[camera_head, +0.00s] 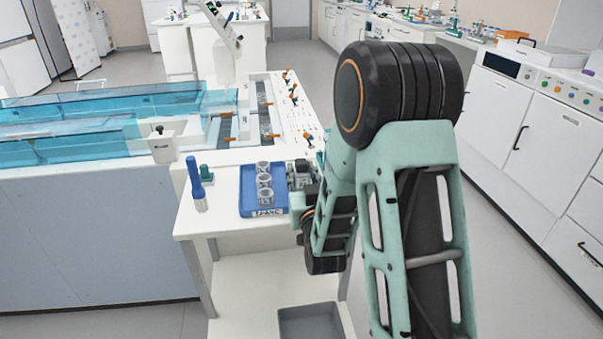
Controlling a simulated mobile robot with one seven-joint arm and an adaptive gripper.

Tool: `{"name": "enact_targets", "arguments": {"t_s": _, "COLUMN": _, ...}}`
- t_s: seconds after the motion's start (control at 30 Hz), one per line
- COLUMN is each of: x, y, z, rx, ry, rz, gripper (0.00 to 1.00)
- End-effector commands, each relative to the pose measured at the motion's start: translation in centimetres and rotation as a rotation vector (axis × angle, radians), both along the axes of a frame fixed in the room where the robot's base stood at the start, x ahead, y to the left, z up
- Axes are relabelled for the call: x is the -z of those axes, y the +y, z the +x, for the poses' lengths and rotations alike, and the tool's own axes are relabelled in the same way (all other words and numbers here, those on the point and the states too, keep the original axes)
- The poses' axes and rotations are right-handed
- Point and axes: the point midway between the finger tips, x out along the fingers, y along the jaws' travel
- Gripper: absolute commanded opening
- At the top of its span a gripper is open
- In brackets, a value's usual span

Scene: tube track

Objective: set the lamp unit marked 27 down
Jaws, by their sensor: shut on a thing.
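My arm reaches down to the right side of the white side table (225,222). My gripper (298,178) is at the right edge of the blue tray (247,195), small and partly covered by my own arm. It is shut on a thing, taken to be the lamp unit. The held thing cannot be made out clearly, and no number 27 can be read. The blue tray holds a column of clear, ring-shaped pieces (265,183). A white label (266,213) is on its front edge, too small to read surely.
A blue-handled tool (195,180) and a small green piece (206,171) stand left of the tray. Behind is a long blue transparent tank (90,125) with orange-handled clamps (285,82). A grey bin (310,320) sits below. The floor (500,240) on the right is clear.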

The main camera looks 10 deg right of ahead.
Motion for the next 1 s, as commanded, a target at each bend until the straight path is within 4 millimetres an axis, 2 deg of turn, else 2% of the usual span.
{"name": "enact_targets", "arguments": {"t_s": 0.17, "x": 0.4, "y": 0.0, "z": 0.0, "rx": 0.000, "ry": -0.001, "rz": 0.000, "gripper": 0.00}}
{"name": "enact_targets", "arguments": {"t_s": 0.2, "x": 0.4, "y": 0.0, "z": 0.0, "rx": 0.000, "ry": 0.000, "rz": 0.000, "gripper": 0.30}}
{"name": "enact_targets", "arguments": {"t_s": 0.33, "x": 0.3, "y": 0.0, "z": 0.0, "rx": 0.000, "ry": 0.001, "rz": 0.000, "gripper": 0.44}}
{"name": "enact_targets", "arguments": {"t_s": 0.77, "x": -0.3, "y": 0.0, "z": 0.0, "rx": 0.000, "ry": 0.001, "rz": 0.000, "gripper": 0.45}}
{"name": "enact_targets", "arguments": {"t_s": 0.9, "x": 0.3, "y": 0.0, "z": -2.3, "rx": 0.000, "ry": 0.002, "rz": 0.000, "gripper": 0.45}}
{"name": "enact_targets", "arguments": {"t_s": 1.0, "x": -0.3, "y": 0.0, "z": -3.9, "rx": 0.000, "ry": 0.006, "rz": 0.000, "gripper": 0.45}}
